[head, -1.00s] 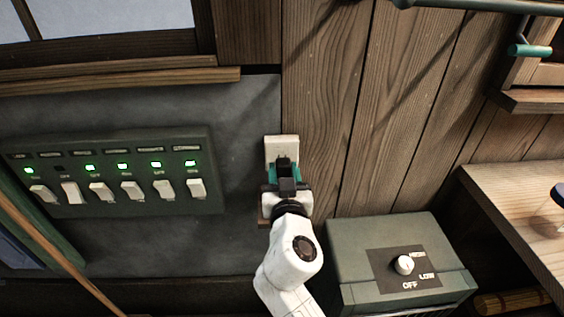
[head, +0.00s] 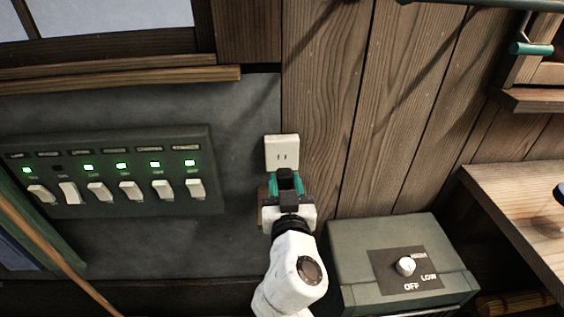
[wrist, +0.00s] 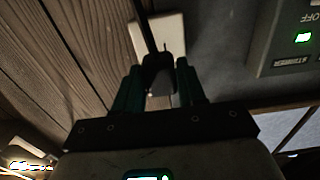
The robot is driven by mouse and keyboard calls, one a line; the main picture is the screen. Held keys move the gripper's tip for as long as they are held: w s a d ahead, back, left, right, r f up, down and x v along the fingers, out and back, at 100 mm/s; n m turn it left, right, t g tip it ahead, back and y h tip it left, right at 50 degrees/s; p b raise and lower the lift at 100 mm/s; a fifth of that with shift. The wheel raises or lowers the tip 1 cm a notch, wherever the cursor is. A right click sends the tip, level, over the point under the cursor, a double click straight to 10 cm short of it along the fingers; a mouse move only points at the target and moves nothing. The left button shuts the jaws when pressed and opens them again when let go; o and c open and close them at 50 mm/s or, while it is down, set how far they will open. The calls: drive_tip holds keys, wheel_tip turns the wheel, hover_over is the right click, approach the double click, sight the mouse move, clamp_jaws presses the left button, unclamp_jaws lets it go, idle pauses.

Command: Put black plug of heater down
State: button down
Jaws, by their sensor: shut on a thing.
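My gripper (head: 287,184) is just below the white wall outlet (head: 282,153), whose slots now show bare in the head view. In the wrist view my gripper (wrist: 158,85) has its teal fingers on either side of the black plug (wrist: 157,72), with a dark cord running up from it. A thin prong shows beside the plug, next to the outlet (wrist: 160,38). In the head view the plug (head: 287,174) is mostly hidden between the fingers. The heater (head: 385,290) is the grey-green box at lower right, with a white knob and an OFF/LOW label.
A switch panel (head: 112,172) with several white switches and green lights is on the wall to the left. A wooden bench (head: 520,205) is at the right edge. A wooden pole (head: 45,240) leans at lower left. The plank wall right of the outlet is clear.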

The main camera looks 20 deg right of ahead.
drive_tip(key=shift+s, duration=0.1)
idle(0.3)
drive_tip(key=s+r+b, duration=0.4)
drive_tip(key=s+b, duration=0.1)
drive_tip(key=s, duration=0.6)
drive_tip(key=w+f, duration=0.2)
drive_tip(key=w, duration=0.2)
drive_tip(key=w+f+b, duration=0.1)
drive_tip(key=w+f, duration=0.2)
drive_tip(key=w, duration=0.1)
drive_tip(key=w+f+b, duration=0.1)
drive_tip(key=w+f, duration=0.2)
drive_tip(key=w, duration=0.1)
drive_tip(key=shift+w+d+f, duration=0.2)
drive_tip(key=shift+w+d, duration=0.15)
drive_tip(key=shift+d, duration=0.05)
drive_tip(key=shift+w+f, duration=0.4)
drive_tip(key=shift+f, duration=0.05)
wheel_tip(320, 180, down, 2)
drive_tip(key=shift+w+f+b, duration=0.15)
drive_tip(key=shift+f+b, duration=0.05)
drive_tip(key=shift+b, duration=0.25)
drive_tip(key=shift+f, duration=0.45)
drive_tip(key=shift+f+b, duration=0.3)
drive_tip(key=shift+b, duration=0.15)
